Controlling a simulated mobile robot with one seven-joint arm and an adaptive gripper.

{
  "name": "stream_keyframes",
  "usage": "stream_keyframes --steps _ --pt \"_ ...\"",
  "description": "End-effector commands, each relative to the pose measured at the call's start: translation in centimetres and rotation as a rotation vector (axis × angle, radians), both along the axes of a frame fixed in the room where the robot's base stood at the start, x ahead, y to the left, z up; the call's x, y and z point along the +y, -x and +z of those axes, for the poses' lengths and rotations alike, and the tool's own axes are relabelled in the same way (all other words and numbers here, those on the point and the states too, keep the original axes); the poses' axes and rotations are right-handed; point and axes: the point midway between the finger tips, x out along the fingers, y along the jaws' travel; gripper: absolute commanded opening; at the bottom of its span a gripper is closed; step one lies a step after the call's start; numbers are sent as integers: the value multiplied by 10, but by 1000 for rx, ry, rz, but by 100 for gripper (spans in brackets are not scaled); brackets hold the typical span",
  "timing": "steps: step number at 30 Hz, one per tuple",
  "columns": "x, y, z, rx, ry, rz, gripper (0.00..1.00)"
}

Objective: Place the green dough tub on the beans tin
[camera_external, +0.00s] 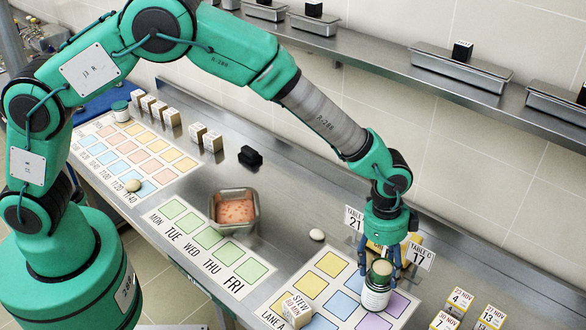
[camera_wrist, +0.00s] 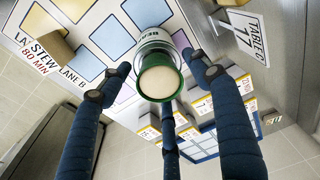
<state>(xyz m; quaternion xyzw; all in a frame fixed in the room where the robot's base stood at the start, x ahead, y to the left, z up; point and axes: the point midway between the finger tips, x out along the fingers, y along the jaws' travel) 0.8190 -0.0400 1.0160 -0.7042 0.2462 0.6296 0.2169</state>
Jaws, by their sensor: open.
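The green dough tub (camera_wrist: 160,83), small with a cream round top, is in the middle of the wrist view. The beans tin (camera_wrist: 152,36), with a white label and green bands, shows directly beneath it. In the external view the tub (camera_external: 381,268) appears to rest on top of the tin (camera_external: 376,297), which stands on the coloured lane mat. My gripper (camera_external: 385,260) is just above and around the tub. Its fingers (camera_wrist: 164,95) are spread, with visible gaps to the tub in the wrist view. The contact between tub and tin is partly hidden.
Table signs (camera_external: 421,256) stand close behind my gripper. A STEW block (camera_external: 297,310) is on the lane mat, and date blocks (camera_external: 460,300) stand to the right. A metal pan (camera_external: 234,211) and an egg-like object (camera_external: 317,235) lie to the left. A shelf (camera_external: 400,55) runs above.

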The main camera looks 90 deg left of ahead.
Motion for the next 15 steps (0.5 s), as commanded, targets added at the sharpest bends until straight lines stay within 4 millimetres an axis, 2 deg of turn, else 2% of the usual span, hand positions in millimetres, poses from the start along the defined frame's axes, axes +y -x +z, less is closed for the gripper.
stream_keyframes --steps 8,15 --pt "2 2 28 -2 0 0 62" --pt "5 5 67 -4 0 1 62"
